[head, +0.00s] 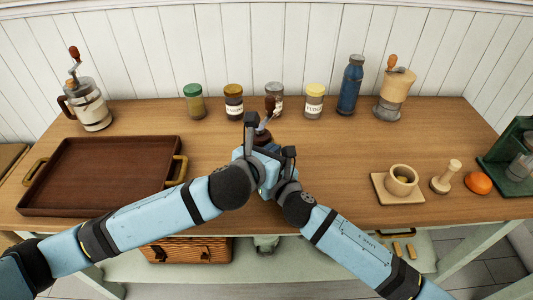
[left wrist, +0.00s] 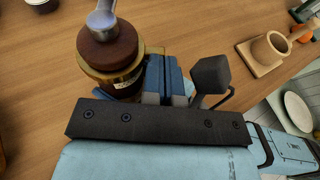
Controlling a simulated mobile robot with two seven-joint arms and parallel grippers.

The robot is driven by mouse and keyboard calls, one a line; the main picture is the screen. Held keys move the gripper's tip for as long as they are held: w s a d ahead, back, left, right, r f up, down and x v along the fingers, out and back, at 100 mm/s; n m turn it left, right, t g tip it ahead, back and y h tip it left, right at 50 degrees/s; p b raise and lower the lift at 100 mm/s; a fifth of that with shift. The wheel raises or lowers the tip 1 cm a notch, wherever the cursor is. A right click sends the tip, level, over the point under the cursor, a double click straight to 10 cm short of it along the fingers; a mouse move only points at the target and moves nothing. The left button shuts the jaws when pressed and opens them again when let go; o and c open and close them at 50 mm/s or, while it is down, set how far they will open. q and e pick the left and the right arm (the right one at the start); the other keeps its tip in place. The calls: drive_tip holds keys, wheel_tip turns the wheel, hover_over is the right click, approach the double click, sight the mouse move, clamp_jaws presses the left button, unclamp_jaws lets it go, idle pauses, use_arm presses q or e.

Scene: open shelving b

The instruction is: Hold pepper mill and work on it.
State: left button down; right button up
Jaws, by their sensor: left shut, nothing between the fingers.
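The pepper mill (head: 263,136) stands at the middle of the wooden counter, with a dark red-brown top and a crank with a dark knob. In the left wrist view the mill (left wrist: 108,50) shows its brown dome, silver crank and brass-coloured body with a label. My left gripper (head: 264,156) is in front of the mill; its fingers (left wrist: 165,78) are shut and empty, beside the mill's body. My right gripper (head: 286,172) is close by on the right; its fingers are hidden behind the crowded wrists, so its hold cannot be told. The mill's lower part is mostly hidden.
A brown tray (head: 100,175) lies at left, near a cream crank grinder (head: 92,108). Jars and a blue bottle (head: 350,85) line the back, with a wooden grinder (head: 394,95). A mortar (head: 401,180), pestle (head: 446,177) and orange (head: 478,183) are at right.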

use_arm(q)
drive_tip(key=shift+a, duration=0.15)
drive_tip(key=shift+s+a, duration=0.25)
drive_tip(key=shift+a, duration=0.45)
drive_tip(key=s+d+f+v, duration=0.1)
drive_tip(key=v, duration=1.1)
drive_tip(key=r+x, duration=0.1)
drive_tip(key=x, duration=1.1)
drive_tip(key=shift+w, duration=0.6)
drive_tip(key=shift+r, duration=0.1)
drive_tip(key=shift+w+d+n+t+y, duration=0.3)
drive_tip(key=shift+w+d+n+y, duration=0.3)
drive_tip(key=shift+w+d+y, duration=0.15)
